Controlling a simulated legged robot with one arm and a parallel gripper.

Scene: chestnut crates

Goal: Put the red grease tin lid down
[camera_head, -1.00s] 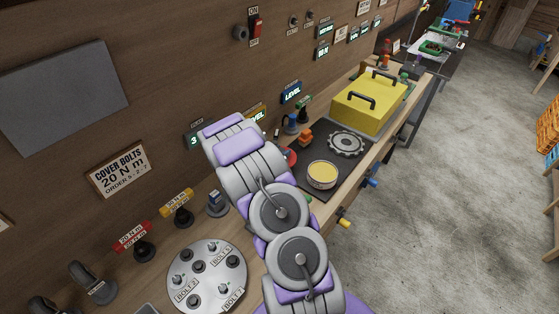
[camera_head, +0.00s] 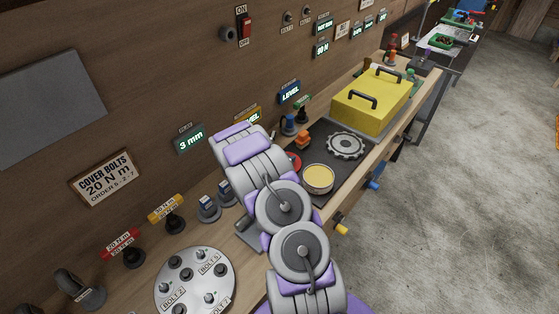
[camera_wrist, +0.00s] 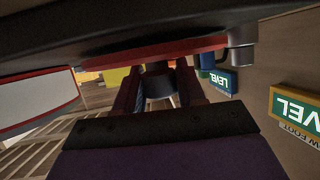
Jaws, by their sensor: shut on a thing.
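The red grease tin lid (camera_wrist: 150,55) shows edge-on in the wrist view as a thin red disc across the fingers. In the head view only a small red part of it (camera_head: 295,161) shows past my arm. My gripper (camera_wrist: 157,78) is shut on it; in the head view my own arm hides the fingers. The open grease tin (camera_head: 318,179), full of yellow grease, stands on the dark mat (camera_head: 318,155), just right of the lid's visible part. I cannot tell how high the lid is above the bench.
A toothed grey ring (camera_head: 346,146) lies on the mat, with a yellow cover (camera_head: 371,101) behind it. A round bolt plate (camera_head: 195,281) and gauge stands (camera_head: 208,209) are on the left. LEVEL signs (camera_wrist: 296,108) are close by in the wrist view. The bench front edge is near the tin.

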